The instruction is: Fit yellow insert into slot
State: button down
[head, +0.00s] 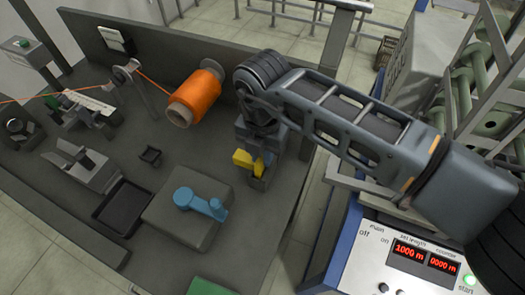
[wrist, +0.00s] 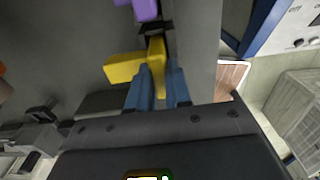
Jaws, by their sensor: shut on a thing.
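The yellow insert (head: 243,159) is an angular piece with a side arm, and it also shows in the wrist view (wrist: 124,67). My gripper (head: 259,172) is shut on it near the right side of the dark worktable. In the wrist view my two blue-grey fingers (wrist: 161,75) stand on either side of the insert's upright part. A dark bracket-like piece (wrist: 155,29) lies just beyond the insert's far end. I cannot tell whether this is the slot, or whether the insert touches it.
A purple part (wrist: 145,9) is at the wrist view's top edge. On the worktable (head: 150,185) stand an orange spool (head: 201,90), a grey block (head: 165,222) with a blue part (head: 200,203), and a black tray (head: 122,208). A control panel (head: 400,262) is at lower right.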

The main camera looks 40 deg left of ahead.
jog(key=c, duration=1)
grip_release()
jog(key=shift+r+b, duration=0.55)
jog(key=shift+r, duration=3.35)
